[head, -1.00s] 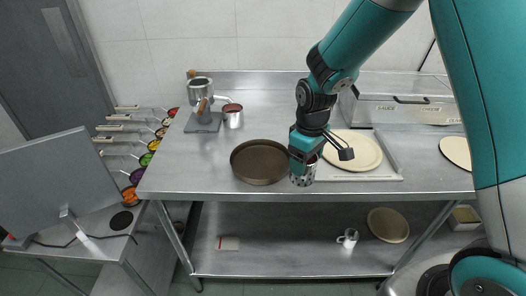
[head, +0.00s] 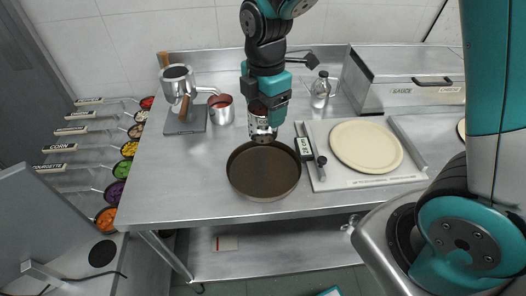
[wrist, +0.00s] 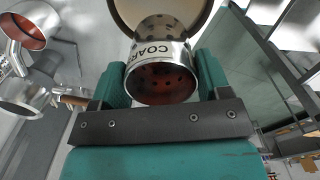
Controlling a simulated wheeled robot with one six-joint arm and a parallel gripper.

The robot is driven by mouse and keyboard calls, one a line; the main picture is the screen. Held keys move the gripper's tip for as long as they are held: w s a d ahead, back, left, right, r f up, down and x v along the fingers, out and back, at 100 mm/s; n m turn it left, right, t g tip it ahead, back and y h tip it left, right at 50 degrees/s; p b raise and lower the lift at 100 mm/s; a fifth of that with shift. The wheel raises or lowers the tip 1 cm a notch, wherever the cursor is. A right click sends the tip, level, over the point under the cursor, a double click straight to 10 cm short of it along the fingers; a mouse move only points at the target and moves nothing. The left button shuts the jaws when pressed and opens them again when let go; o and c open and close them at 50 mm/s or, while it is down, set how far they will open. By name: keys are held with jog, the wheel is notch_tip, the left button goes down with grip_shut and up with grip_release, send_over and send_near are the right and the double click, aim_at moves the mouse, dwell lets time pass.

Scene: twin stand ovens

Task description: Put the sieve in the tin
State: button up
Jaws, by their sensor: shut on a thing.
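The sieve (head: 261,124) is a silvery perforated cylinder with dark lettering beginning "COAR"; it also shows in the wrist view (wrist: 150,50), its reddish-brown inside facing the camera. My gripper (head: 266,103) is shut on it, with a teal finger on each side in the wrist view (wrist: 160,82). The tin (head: 264,178) appears to be the round, dark brown, shallow pan on the steel table, empty. In the head view the sieve's lower end overlaps the tin's back rim. I cannot tell its height above it. A round rim shows beyond the sieve in the wrist view.
Right of the tin, a white board (head: 322,178) carries a pale dough disc (head: 367,146) and a small label.

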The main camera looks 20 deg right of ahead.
notch_tip(320, 180, down, 14)
jog(key=shift+r+p, duration=0.1)
jog(key=shift+p, duration=0.7)
jog(key=shift+f, duration=0.25)
jog(key=o, duration=1)
jog(key=shift+c, duration=0.2)
jog(key=shift+r, duration=0.15)
notch_tip(320, 180, up, 12)
jog(key=shift+f+b, duration=0.15)
jog(key=shift+b, duration=1)
jog(key=s+a+r+m+y, duration=0.2)
jog(key=s+r+m, duration=0.4)
jog(key=s, duration=0.3)
jog(key=s+a+r+m+y, duration=0.2)
jog(key=s+r+m, duration=0.4)
jog(key=s, duration=0.4)
jog(key=shift+a+r+m, duration=0.3)
jog(key=shift+a+m, duration=0.05)
jog(key=shift+m, duration=0.35)
